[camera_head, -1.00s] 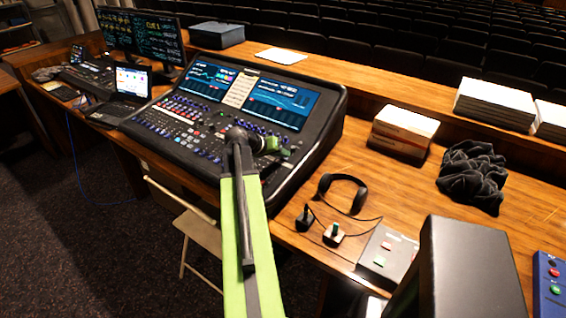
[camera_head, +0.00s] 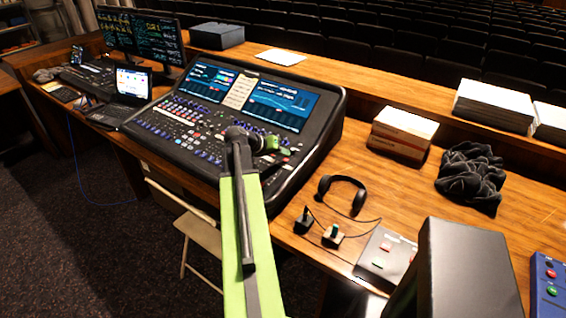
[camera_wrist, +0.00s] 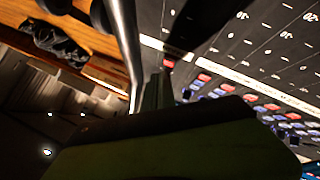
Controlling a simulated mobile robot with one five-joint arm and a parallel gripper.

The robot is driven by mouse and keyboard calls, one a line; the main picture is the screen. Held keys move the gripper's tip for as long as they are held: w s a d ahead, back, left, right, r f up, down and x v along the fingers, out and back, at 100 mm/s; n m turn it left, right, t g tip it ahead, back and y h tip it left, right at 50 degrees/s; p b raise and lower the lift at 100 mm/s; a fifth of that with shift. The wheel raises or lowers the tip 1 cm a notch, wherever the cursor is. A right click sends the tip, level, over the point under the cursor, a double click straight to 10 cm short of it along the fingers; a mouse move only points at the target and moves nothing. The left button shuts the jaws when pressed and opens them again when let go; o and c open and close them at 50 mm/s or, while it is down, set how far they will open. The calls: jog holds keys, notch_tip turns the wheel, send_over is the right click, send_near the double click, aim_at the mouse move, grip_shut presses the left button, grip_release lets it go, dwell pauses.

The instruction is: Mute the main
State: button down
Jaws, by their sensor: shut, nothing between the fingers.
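The mixing console (camera_head: 322,130) stands on the wooden desk, with two lit screens at its back and rows of coloured buttons, knobs and faders in front. My gripper (camera_head: 284,146) is over the console's right part, seen small beyond my green arm. It is shut with nothing in it. In the wrist view the console surface (camera_wrist: 235,60) fills the right side, with red and blue buttons (camera_wrist: 275,108) and printed fader scales. My gripper (camera_wrist: 165,75) is close over this surface; I cannot tell whether it touches. The main's mute button cannot be picked out, and my arm hides part of the panel.
Headphones (camera_head: 345,193), small joystick-like controls (camera_head: 333,236) and a grey button box (camera_head: 386,256) lie right of the console. A dark box (camera_head: 470,270) stands at the front right. A laptop (camera_head: 130,95) is at the left.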

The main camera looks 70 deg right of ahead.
jog(key=r+p, duration=0.5)
jog(key=shift+w+a, duration=0.1)
jog(key=shift+a, duration=0.15)
dwell(0.4)
